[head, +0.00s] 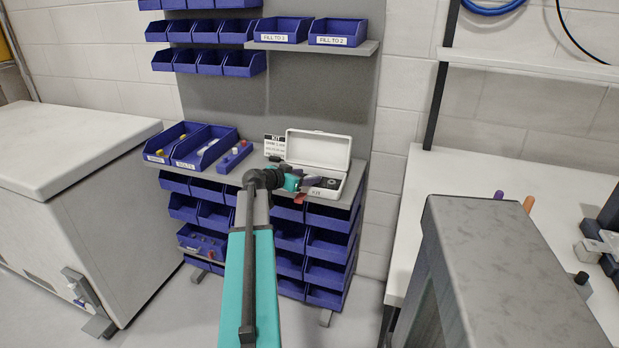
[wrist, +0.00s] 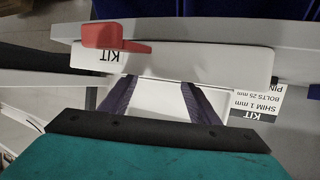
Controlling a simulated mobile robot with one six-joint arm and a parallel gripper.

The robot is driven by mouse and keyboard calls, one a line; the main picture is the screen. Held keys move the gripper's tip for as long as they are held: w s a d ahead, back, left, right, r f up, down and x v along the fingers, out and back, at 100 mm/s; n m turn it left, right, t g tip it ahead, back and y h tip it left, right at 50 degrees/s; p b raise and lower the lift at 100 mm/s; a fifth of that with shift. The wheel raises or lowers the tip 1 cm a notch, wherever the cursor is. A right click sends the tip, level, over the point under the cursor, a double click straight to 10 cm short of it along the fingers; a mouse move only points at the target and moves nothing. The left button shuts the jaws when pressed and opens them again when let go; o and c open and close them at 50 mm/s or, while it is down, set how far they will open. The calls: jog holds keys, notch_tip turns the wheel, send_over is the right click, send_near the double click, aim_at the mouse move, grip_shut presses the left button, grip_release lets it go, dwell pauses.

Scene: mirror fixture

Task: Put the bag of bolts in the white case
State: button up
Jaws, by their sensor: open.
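The white case (head: 345,168) stands open on the shelf top, its lid raised at the back; its front wall, marked KIT, shows upside down in the wrist view (wrist: 190,62). A small dark item (head: 331,183) is in its right part. My gripper (head: 305,182) is at the left part of the case; in the wrist view its two dark fingers (wrist: 160,82) are spread with only white case surface visible between them. I cannot make out a bag of bolts with certainty. A blue bin (head: 205,146) with a label that seems to read bolts holds small pieces.
A red piece (wrist: 115,38) is at the case's front. A printed kit card (head: 274,147) stands left of the case. A small blue tray (head: 235,157) with pieces and another blue bin (head: 170,141) are further left. A white chest (head: 70,150) and a grey block (head: 510,260) flank the rack.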

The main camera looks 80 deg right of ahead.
jog(key=v, duration=0.9)
jog(key=shift+b, duration=0.45)
jog(key=shift+f, duration=0.1)
jog(key=w+a+f+n+t+y, duration=0.2)
jog(key=w+a+f+n, duration=0.3)
jog(key=w+a+f, duration=0.65)
jog(key=w+a+f+n+t+y, duration=0.2)
jog(key=w+a+f+n+t, duration=0.15)
jog(key=w+a+f, duration=0.75)
jog(key=w+a+f+n+y, duration=0.2)
jog(key=w+a+f+n, duration=0.1)
jog(key=a+f, duration=0.65)
jog(key=w+a+f+n+y, duration=0.1)
jog(key=w+a+f+n, duration=0.25)
jog(key=a+f, duration=0.6)
jog(key=s+a+f+n+g+y, duration=0.1)
jog(key=s+a+f+n, duration=0.2)
jog(key=a, duration=0.8)
jog(key=s+a+f+n+g+y, duration=0.1)
jog(key=s+a+f+n+y, duration=0.1)
jog(key=s+a, duration=0.4)
jog(key=s+a+f+n+g+y, duration=0.1)
jog(key=s+a+f+n, duration=0.3)
jog(key=a, duration=1.2)
notch_tip(320, 180, down, 2)
jog(key=shift+s+a+f+g, duration=0.15)
jog(key=shift+s+a+g, duration=0.25)
jog(key=shift+s, duration=0.4)
